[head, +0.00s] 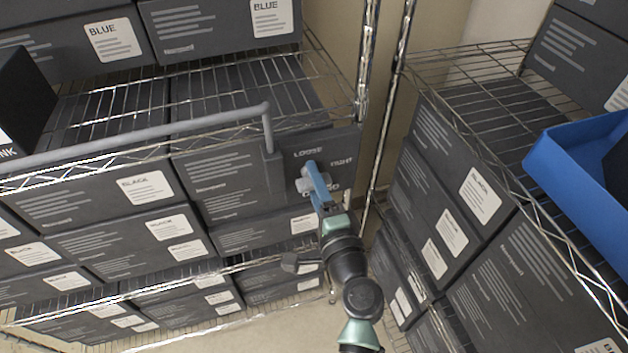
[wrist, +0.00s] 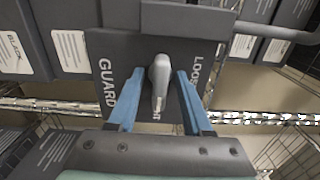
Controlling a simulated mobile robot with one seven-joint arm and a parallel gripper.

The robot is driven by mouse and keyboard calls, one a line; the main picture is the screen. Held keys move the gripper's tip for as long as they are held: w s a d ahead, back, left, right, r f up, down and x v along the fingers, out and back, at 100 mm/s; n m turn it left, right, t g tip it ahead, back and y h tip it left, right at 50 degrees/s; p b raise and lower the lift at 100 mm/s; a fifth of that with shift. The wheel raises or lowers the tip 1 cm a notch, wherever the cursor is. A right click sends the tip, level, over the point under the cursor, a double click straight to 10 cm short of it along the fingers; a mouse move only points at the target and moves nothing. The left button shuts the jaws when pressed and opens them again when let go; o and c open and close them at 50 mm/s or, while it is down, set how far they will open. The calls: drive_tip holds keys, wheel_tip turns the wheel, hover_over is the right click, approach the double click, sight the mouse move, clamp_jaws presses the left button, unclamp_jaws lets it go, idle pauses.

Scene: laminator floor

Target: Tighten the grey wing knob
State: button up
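The grey wing knob (head: 306,184) is on a dark panel (head: 291,149) on the shelf front, partly covered by my gripper in the head view. The panel reads LOOSE at the top and TIGHT at the right, with GUARD also readable in the wrist view. In the wrist view the knob (wrist: 159,80) shows its wing lying nearly upright in the picture. My gripper (head: 314,172) is at the panel. Its two blue fingers (wrist: 160,74) stand apart on either side of the knob, with a visible gap on each side.
A grey rail (head: 140,133) runs along the shelf front and ends by the panel. Wire shelves with dark labelled boxes (head: 125,245) stand around it. A shelf post (head: 385,110) is just right of the panel. A blue bin (head: 580,160) sits on the right rack.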

drive_tip(key=b+v, duration=0.2)
drive_tip(key=v, duration=1.1)
drive_tip(key=w+a+r+n+t+p, duration=0.15)
drive_tip(key=r+n, duration=0.25)
drive_tip(key=r, duration=0.5)
drive_tip(key=w+a+r+n+t, duration=0.1)
drive_tip(key=w+r+n, duration=0.2)
drive_tip(key=r, duration=0.5)
drive_tip(key=w+a+r+n+t, duration=0.15)
drive_tip(key=r+n, duration=0.25)
drive_tip(key=r, duration=0.5)
drive_tip(key=s+r+n+t+h, duration=0.1)
drive_tip(key=s+r, duration=0.4)
drive_tip(key=r, duration=0.8)
drive_tip(key=s+r+n+t+h+p, duration=0.1)
drive_tip(key=s+r+t+h, duration=0.3)
drive_tip(key=r, duration=0.9)
drive_tip(key=shift+s+n+t+h+p, duration=0.35)
drive_tip(key=shift+n+t, duration=0.25)
drive_tip(key=shift+n, duration=0.2)
drive_tip(key=shift+r, duration=0.1)
